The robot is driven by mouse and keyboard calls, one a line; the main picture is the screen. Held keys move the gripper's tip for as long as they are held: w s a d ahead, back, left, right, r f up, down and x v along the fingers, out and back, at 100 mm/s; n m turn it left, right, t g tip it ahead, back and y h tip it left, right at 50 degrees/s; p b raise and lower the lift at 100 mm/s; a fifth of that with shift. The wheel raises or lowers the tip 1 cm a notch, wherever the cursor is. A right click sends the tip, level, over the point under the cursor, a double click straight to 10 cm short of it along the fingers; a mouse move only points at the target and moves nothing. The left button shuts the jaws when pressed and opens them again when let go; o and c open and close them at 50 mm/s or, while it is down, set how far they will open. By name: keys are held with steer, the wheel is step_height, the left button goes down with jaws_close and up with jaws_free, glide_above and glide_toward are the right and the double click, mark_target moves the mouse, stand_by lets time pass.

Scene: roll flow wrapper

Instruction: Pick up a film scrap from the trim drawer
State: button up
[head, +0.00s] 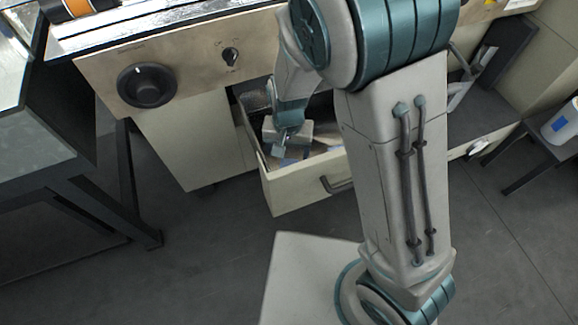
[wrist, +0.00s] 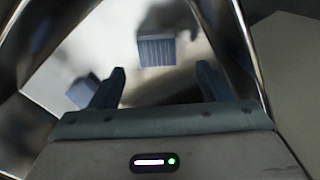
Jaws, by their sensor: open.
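The trim drawer (head: 289,198) is pulled out from the cream cabinet under the machine. Its inside holds pale, crumpled film scraps, and one scrap (head: 299,152) shows faintly near my gripper. My gripper (head: 281,150) is down inside the drawer opening, and part of it hides the contents. In the wrist view my gripper (wrist: 160,82) is open, with nothing seen between its fingers. A film scrap with a blue printed patch (wrist: 157,51) lies just beyond the fingertips. Another blue patch (wrist: 83,92) shows beside the left finger. Shiny drawer walls (wrist: 258,50) rise on both sides.
The machine panel with a black knob (head: 146,85) and a small switch (head: 230,56) stands above the drawer. A small stand with a white container (head: 563,122) is at the right. The drawer handle (head: 338,185) sticks out in front.

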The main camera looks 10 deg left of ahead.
mark_target(289, 161)
steer(key=f, duration=0.1)
steer(key=f+b, duration=0.2)
steer(key=f, duration=0.1)
steer(key=shift+s+d, duration=0.15)
steer(key=shift+s, duration=0.15)
steer(key=shift+f+b, duration=0.45)
steer(key=shift+r, duration=0.1)
steer(key=c, duration=1.1)
steer(key=shift+o, duration=0.2)
steer(key=shift+r, duration=0.15)
